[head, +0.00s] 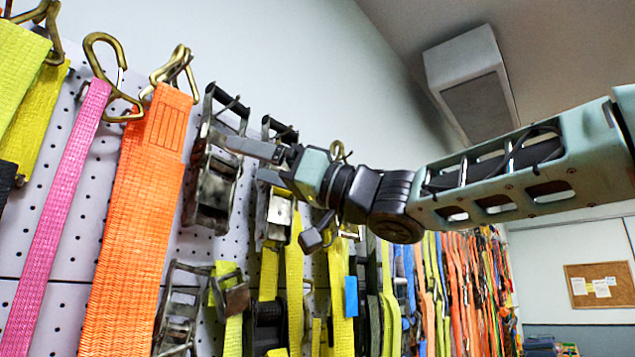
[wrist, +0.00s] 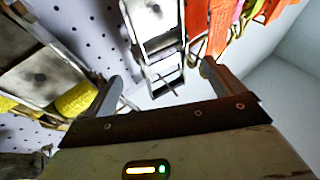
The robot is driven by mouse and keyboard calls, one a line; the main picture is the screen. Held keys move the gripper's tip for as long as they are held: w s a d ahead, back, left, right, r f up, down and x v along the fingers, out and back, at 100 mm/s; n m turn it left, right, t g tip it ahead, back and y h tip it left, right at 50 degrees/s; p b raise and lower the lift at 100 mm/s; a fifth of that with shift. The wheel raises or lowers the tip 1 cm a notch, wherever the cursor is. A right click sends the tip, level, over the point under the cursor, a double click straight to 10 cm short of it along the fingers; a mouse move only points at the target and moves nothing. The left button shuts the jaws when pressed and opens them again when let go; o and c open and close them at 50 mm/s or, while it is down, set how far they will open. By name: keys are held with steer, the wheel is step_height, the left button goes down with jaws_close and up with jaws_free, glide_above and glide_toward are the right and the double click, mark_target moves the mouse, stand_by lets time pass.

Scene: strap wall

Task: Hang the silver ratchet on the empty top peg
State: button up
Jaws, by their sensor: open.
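A silver ratchet (head: 215,160) with a dark open frame is upright against the pegboard at top row height, right of the wide orange strap. In the wrist view, a silver ratchet frame (wrist: 160,45) shows ahead, between the lines of the two fingers. My gripper (head: 268,193) is open, its upper finger reaching left across the ratchet's right side. In the wrist view, my gripper (wrist: 160,84) has its fingers well apart, with nothing clamped. I cannot tell whether the fingers touch the ratchet. The top peg itself cannot be made out.
A second ratchet (head: 276,215) with yellow webbing hangs close to the right, behind my gripper. Another ratchet (head: 180,310) hangs below. The orange strap (head: 130,220) and a pink strap (head: 60,210) hang at left. Many straps (head: 465,285) line the wall further right. Space above the ratchets is clear.

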steer(key=b+v, duration=0.7)
steer(key=v, duration=1)
steer(key=shift+d+b, duration=0.25)
steer(key=shift+b, duration=0.15)
steer(key=shift+r, duration=0.1)
